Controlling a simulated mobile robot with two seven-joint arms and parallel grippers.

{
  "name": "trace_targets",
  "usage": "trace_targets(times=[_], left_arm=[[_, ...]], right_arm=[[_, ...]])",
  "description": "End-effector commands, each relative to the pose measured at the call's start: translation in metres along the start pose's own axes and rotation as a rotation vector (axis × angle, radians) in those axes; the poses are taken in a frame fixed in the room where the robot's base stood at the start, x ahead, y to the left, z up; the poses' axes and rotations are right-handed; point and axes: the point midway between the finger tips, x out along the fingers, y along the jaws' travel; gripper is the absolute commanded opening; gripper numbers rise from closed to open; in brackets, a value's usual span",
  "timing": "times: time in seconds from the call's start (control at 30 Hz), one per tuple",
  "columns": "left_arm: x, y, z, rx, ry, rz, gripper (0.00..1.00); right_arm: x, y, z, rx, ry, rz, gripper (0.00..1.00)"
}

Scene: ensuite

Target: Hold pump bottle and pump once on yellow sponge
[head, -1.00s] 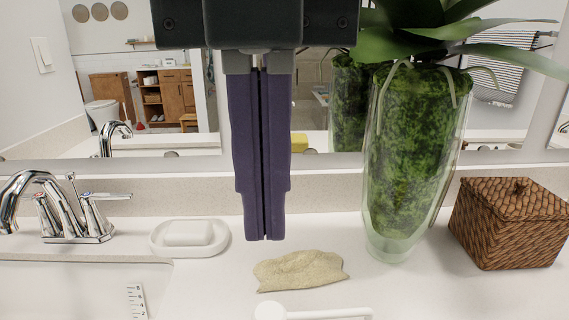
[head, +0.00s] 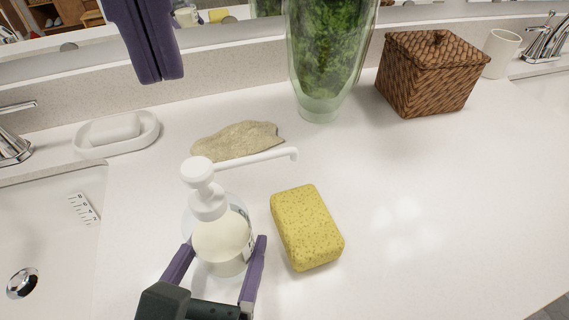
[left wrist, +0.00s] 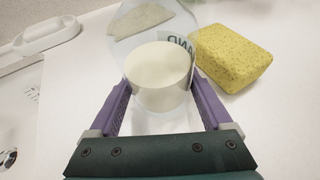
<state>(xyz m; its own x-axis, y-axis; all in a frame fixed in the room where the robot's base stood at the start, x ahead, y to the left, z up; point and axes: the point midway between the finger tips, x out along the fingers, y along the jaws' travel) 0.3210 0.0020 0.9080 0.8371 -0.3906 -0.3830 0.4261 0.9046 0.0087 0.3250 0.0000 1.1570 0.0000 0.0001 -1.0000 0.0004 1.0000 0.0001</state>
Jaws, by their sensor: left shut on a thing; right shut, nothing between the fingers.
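The pump bottle (head: 209,203) stands upright on the white counter, clear with pale liquid and a white pump head. Its long nozzle points right. My left gripper (head: 225,246) is shut around the bottle's body from the front; the left wrist view shows the bottle (left wrist: 158,75) between its purple fingers. The yellow sponge (head: 306,227) lies flat just right of the bottle, apart from it; it also shows in the left wrist view (left wrist: 231,57). The nozzle tip is beyond the sponge's far edge in the head view. My right gripper (head: 161,80) is shut and empty, above and behind the pump head.
A crumpled beige cloth (head: 238,141) lies behind the nozzle. A soap dish with soap (head: 117,134) is at the left, near the sink (head: 45,235). A glass vase (head: 325,60) and a wicker box (head: 431,75) stand at the back. The right counter is clear.

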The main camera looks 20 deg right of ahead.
Motion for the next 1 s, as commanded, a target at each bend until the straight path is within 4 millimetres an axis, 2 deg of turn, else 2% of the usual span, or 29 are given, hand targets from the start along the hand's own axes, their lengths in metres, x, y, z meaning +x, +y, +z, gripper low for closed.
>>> trace_targets(times=[0.17, 0.2, 0.33, 0.67, 0.83, 1.0], left_arm=[[0.000, 0.000, -0.001, 0.001, 0.001, 0.000, 0.00], [0.000, 0.000, -0.001, 0.001, 0.001, 0.000, 0.85], [0.000, 0.000, 0.000, 0.001, 0.001, 0.000, 1.00], [-0.004, 0.000, -0.001, -0.001, 0.001, 0.000, 1.00], [-0.026, 0.000, -0.001, -0.002, 0.002, 0.000, 1.00], [-0.063, 0.000, -0.002, 0.000, 0.004, -0.002, 1.00]], right_arm=[[0.000, 0.000, 0.000, 0.000, 0.000, 0.000, 0.00], [0.000, 0.000, 0.000, 0.000, 0.000, 0.000, 0.00], [0.000, 0.000, 0.000, 0.000, 0.000, 0.000, 0.00], [0.000, 0.000, 0.000, 0.000, 0.000, 0.000, 0.00], [0.000, 0.000, 0.000, 0.000, 0.000, 0.000, 0.00], [0.000, 0.000, 0.000, 0.000, 0.000, 0.000, 0.00]])
